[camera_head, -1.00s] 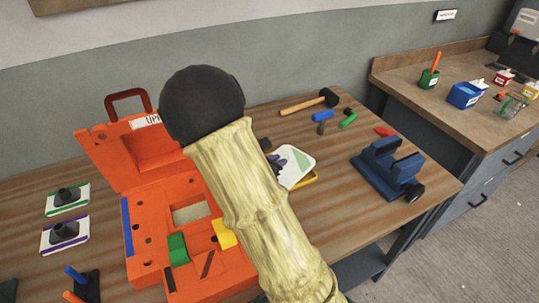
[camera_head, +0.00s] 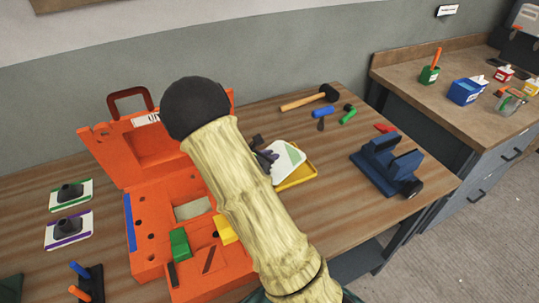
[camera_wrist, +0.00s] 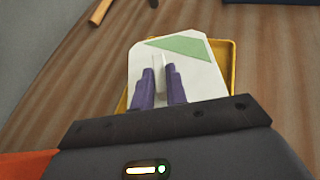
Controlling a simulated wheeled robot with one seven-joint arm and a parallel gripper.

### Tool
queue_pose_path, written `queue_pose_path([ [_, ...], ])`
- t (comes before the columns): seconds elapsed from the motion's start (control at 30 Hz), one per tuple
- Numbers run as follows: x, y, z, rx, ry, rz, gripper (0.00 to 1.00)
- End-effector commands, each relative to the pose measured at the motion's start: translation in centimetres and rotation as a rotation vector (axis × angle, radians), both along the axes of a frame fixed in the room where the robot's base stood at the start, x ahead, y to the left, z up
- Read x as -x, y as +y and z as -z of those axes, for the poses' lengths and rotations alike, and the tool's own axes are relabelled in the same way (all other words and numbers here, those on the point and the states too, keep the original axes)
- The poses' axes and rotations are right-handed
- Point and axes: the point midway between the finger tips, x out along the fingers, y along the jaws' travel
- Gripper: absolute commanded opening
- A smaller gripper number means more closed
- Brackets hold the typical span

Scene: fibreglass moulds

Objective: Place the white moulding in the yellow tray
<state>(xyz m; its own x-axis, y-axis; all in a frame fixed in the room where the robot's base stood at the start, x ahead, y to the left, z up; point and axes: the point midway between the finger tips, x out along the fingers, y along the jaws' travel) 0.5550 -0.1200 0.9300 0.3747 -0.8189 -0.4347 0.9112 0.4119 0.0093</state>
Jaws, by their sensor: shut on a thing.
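The white moulding (camera_wrist: 198,72) is a flat white plate with a green patch and an upright fin in the wrist view. It also shows in the head view (camera_head: 288,157). My gripper (camera_wrist: 160,88), with purple fingers, is shut on its fin. The yellow tray (camera_wrist: 233,62) lies beneath the moulding, its rim showing at the right, the left and along the top. In the head view the tray (camera_head: 300,178) shows below and right of the moulding. I cannot tell whether the moulding touches the tray. My arm partly hides the gripper in the head view.
An open orange case (camera_head: 152,225) stands left of the tray. A blue vise (camera_head: 390,166) is at the right. A hammer (camera_head: 312,98) and small tools lie behind. Two white plates with dark knobs (camera_head: 70,195) lie far left. Table front of the vise is clear.

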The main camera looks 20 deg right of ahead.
Motion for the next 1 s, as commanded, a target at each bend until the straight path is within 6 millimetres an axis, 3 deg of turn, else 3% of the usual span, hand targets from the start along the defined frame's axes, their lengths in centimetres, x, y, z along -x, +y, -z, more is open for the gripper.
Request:
queue_pose_path([
  [0.33,0.0,0.0,0.4,0.0,-0.002,0.0,0.0],
  [0.37,0.0,0.0,0.3,-0.001,-0.001,0.0,0.2],
  [0.43,0.0,0.0,0.2,-0.001,-0.001,0.0,0.34],
  [0.47,0.0,0.0,0.2,-0.001,-0.001,0.0,0.36],
  [0.87,0.0,0.1,-0.3,-0.001,-0.001,0.0,0.36],
  [1.0,0.6,1.7,-0.9,-0.003,-0.004,-0.004,0.36],
])
